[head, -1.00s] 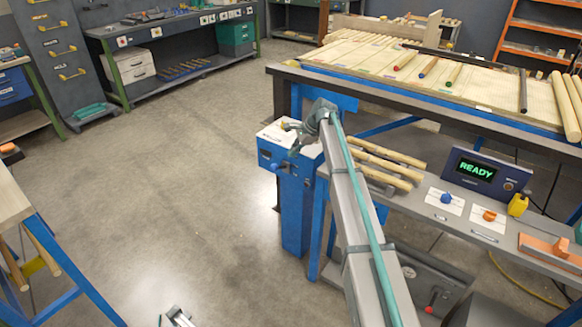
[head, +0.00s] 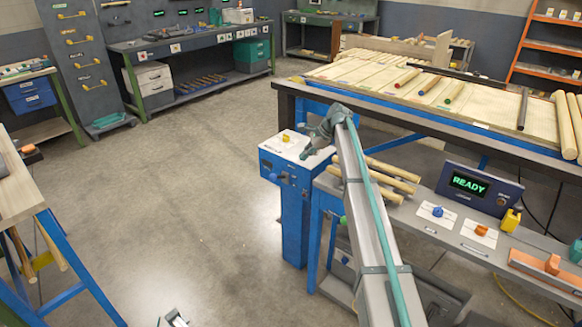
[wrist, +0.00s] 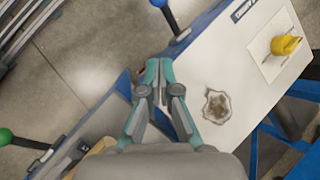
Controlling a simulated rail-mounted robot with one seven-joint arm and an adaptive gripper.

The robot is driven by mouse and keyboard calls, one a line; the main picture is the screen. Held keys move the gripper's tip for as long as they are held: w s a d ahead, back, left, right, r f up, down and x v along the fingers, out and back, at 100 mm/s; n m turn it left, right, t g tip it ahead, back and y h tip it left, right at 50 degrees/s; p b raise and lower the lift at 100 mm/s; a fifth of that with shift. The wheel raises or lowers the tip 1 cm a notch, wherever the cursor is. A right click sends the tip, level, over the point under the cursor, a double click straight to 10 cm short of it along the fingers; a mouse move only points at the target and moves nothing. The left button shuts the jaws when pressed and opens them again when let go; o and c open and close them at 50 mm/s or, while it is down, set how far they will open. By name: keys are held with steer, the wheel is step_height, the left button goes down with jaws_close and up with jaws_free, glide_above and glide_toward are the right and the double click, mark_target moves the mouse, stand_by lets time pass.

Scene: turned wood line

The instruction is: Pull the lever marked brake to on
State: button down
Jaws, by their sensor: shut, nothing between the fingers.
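My gripper (head: 306,154) is over the white top of a blue control box (head: 294,217). In the wrist view its fingers (wrist: 157,70) are shut with nothing between them, near the box's edge. A lever with a blue knob (wrist: 162,3) sticks out past that edge at the top, apart from the fingertips; its knob also shows on the box's front in the head view (head: 274,178). A lever with a green knob (wrist: 6,136) is at the left of the wrist view. The blue label (wrist: 247,9) on the box top is too small to read, so I cannot tell which lever is brake.
A yellow knob (head: 287,139) on a white plate and a dark worn patch (wrist: 217,106) are on the box top. A bench with a READY display (head: 470,185) and wooden rods (head: 391,168) is to the right. Open floor lies left of the box.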

steer(key=p, duration=0.1)
glide_toward(278, 177)
steer(key=f, duration=0.4)
steer(key=shift+w+d, duration=0.1)
steer(key=shift+d, duration=0.1)
steer(key=a, duration=0.2)
steer(key=a+f+p, duration=0.1)
steer(key=shift+s+a, duration=0.3)
steer(key=shift+a, duration=0.05)
steer(key=shift+d+f, duration=0.1)
